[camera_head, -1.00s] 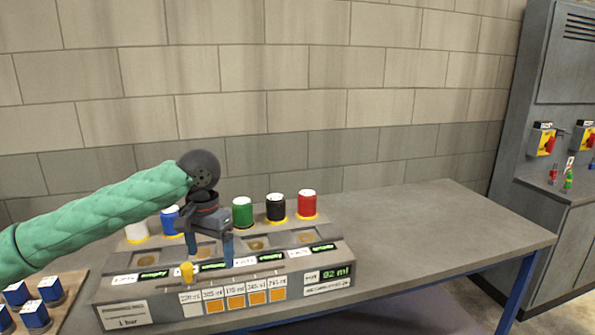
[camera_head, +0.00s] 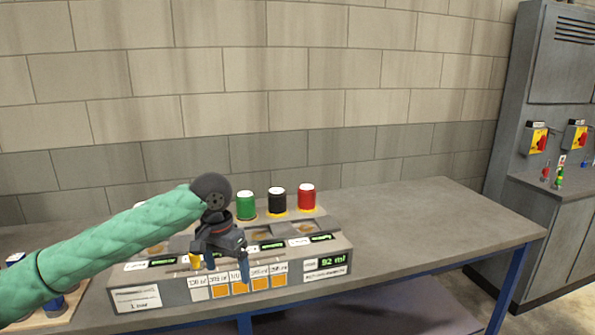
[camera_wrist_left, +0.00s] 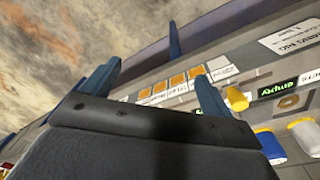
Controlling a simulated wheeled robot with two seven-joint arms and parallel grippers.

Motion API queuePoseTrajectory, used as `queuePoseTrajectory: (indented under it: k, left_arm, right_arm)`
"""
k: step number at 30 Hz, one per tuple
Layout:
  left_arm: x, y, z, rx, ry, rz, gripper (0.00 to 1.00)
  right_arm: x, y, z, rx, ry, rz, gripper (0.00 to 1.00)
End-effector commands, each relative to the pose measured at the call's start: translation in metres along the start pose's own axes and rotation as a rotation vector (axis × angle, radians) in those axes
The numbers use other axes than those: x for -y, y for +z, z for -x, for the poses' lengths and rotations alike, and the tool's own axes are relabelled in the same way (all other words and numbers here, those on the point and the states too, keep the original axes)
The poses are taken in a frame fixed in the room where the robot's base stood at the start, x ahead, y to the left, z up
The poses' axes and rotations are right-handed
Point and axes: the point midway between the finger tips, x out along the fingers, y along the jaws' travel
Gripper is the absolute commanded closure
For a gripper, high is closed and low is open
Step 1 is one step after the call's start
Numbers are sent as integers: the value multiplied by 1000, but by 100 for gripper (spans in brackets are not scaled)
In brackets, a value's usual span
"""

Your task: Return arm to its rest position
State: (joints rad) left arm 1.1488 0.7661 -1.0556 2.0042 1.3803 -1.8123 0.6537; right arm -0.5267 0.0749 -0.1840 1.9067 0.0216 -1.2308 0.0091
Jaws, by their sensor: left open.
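My left arm (camera_head: 120,244) in a green padded sleeve reaches in from the left in the head view. Its gripper (camera_head: 226,268) hangs in front of the grey console, jaws apart and empty. In the left wrist view the two blue fingers (camera_wrist_left: 157,75) stand apart with nothing between them. The grey console (camera_head: 180,294) sits on the workbench (camera_head: 420,235). A yellow knob (camera_wrist_left: 237,99) shows beside one finger in the left wrist view; the gripper partly hides it in the head view. My right gripper is not in view.
Green (camera_head: 246,206), black (camera_head: 277,202) and red (camera_head: 306,198) canisters stand along the console's back; the arm hides those on the left. A grey cabinet (camera_head: 545,230) stands right. The bench's right side is clear.

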Motion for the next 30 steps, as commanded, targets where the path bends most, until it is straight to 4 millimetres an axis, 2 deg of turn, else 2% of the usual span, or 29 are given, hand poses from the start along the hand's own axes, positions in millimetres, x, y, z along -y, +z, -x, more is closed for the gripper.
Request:
queuePoseTrajectory:
  k: [15, 22, 30]
  left_arm:
    - [-51, -22, -123, -117, 117, -53, 14]
    - [-72, -22, -178, -174, 163, -50, 14]
    - [-91, -11, -244, -230, 203, -22, 14]
  right_arm:
    - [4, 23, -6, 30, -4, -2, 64]
    - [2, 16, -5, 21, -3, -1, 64]
    - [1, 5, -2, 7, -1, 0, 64]
